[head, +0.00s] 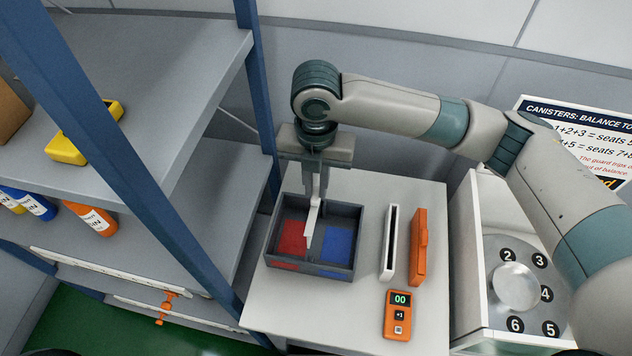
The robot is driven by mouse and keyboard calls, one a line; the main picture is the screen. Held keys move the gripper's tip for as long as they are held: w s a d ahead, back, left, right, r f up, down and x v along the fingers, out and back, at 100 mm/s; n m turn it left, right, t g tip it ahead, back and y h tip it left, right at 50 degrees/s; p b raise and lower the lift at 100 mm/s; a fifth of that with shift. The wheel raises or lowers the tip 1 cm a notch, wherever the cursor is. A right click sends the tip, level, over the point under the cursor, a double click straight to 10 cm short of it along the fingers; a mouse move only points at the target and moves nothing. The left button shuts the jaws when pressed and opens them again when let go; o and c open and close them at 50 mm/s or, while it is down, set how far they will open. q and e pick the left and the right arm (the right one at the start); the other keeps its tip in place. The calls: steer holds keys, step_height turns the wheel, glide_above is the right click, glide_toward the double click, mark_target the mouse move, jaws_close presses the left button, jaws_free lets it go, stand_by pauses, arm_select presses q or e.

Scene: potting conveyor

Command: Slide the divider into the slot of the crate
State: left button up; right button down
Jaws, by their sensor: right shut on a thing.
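The dark grey crate (313,273) stands on the light table, with a red floor area on its left and a blue one on its right. My right gripper (315,192) points down over the crate and is shut on the white divider (312,222). The divider stands upright, its lower part between the red and blue areas. I cannot tell whether it sits in the slot, as the slot is hidden. My left gripper is not in view.
A white upright panel (389,243), an orange block (419,248) and an orange counter device (398,315) are right of the crate. A blue shelf post (262,90) stands close on the left. A white cabinet with a numbered disc (530,318) stands at the right.

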mark_target(316, 193)
steer(key=shift+f, duration=0.5)
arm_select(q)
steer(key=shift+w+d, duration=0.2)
arm_select(e)
steer(key=shift+f, duration=2.15)
steer(key=shift+f, duration=0.1)
